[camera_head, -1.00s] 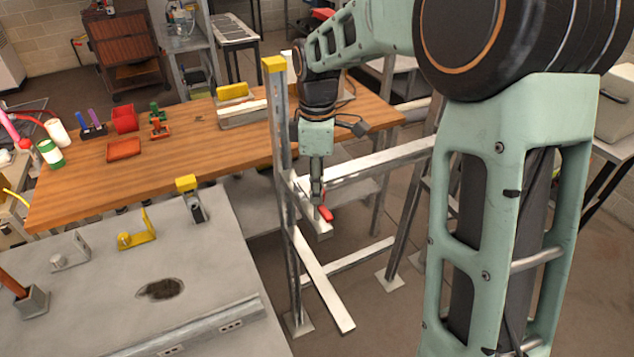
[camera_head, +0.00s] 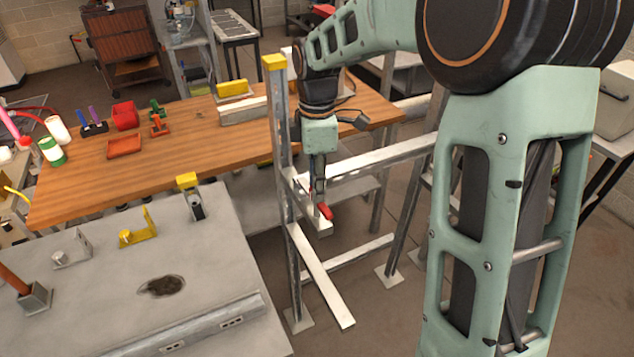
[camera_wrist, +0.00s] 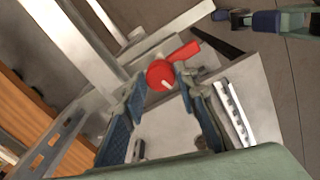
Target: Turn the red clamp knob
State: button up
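The red clamp knob (camera_head: 326,211) sits on a pale metal bracket at the end of a short arm of the steel frame. In the wrist view the red knob (camera_wrist: 161,75) has a round hub with a white mark and a lever pointing up and right. My gripper (camera_head: 318,200) points down at the knob. In the wrist view my gripper (camera_wrist: 160,80) is open, with one blue-padded finger on each side of the hub. A gap shows by the left finger; whether the right finger touches is unclear. The fingers hide part of the bracket.
The steel frame's yellow-capped post (camera_head: 277,130) stands close to the left of my gripper. A wooden table (camera_head: 200,150) with small red and green parts is behind it. A grey bench (camera_head: 100,290) is at the front left. Open floor lies below the frame.

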jog(key=o, duration=0.3)
notch_tip(320, 180, up, 12)
dwell(0.6)
